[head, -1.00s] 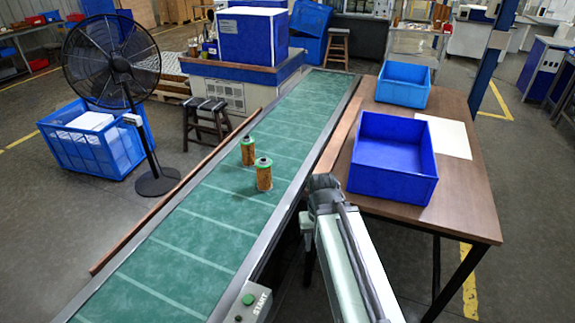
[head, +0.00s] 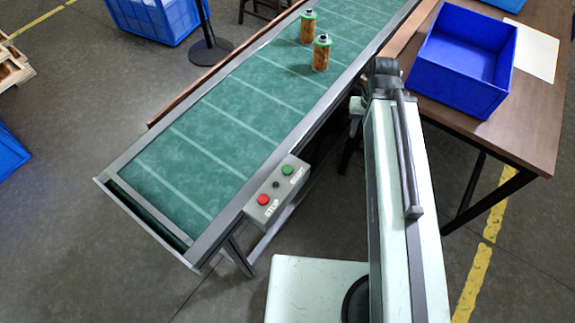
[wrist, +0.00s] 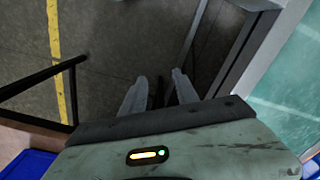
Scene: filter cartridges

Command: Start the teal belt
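The teal belt (head: 215,137) runs from the lower left to the top in the head view. Two orange-brown cartridges with green ends stand upright on it, a farther one (head: 307,28) and a nearer one (head: 321,54). A grey control box (head: 275,207) is on the belt's near side. It has a green button (head: 287,170) beside START, a red button (head: 263,199) beside STOP and a small dark knob between them. In the wrist view my gripper (wrist: 158,88) has its two fingers apart with nothing held, above the floor beside the belt frame. It is not touching the box.
A brown table (head: 530,130) to the right carries an open, empty-looking blue bin (head: 455,80) and a white sheet (head: 536,52). A black fan stand (head: 210,50) and a blue crate (head: 150,17) are beyond the belt.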

